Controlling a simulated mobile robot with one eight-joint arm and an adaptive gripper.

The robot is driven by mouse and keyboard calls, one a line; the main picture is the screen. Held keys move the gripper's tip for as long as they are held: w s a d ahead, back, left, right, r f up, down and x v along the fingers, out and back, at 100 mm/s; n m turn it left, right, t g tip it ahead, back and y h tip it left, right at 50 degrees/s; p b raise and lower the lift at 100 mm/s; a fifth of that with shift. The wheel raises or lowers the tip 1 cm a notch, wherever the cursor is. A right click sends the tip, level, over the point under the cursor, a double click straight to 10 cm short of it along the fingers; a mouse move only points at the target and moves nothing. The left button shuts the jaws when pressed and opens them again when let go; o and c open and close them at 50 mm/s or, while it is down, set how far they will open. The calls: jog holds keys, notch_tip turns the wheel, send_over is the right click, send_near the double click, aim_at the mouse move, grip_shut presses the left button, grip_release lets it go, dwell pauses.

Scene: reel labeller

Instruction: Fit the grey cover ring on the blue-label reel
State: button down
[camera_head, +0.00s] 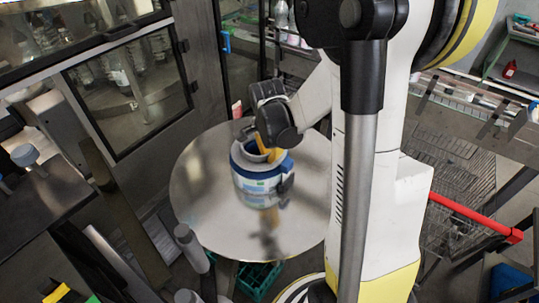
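The blue-label reel (257,184) stands upright on a round, shiny metal table, with its reflection below it. It is white with a dark blue band and blue label patches. A grey ring (240,149) shows at its top, around a lighter opening; I cannot tell whether it is seated or held just above. My gripper (271,155) reaches down from the upper right with yellow-orange fingers at the ring's right side. A dark gripper part also shows beside the reel's right side. The fingertips are small and partly hidden, so their opening and grip cannot be told.
The round table (203,204) is otherwise bare around the reel. A glass-doored machine cabinet (130,95) stands close at the left. A grey bottle-like cylinder (191,248) is below the table's left edge, and a green crate (258,280) is under its front.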

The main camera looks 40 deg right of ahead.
jog(key=shift+f+b, duration=0.35)
jog(key=shift+f, duration=0.15)
jog(key=shift+w+r, duration=0.1)
jog(key=shift+r, duration=0.25)
jog(key=shift+f, duration=0.1)
jog(key=shift+f+b, duration=0.35)
jog(key=shift+s+r, duration=0.2)
jog(key=shift+r, duration=0.25)
jog(key=shift+f, duration=0.2)
jog(key=shift+f, duration=0.15)
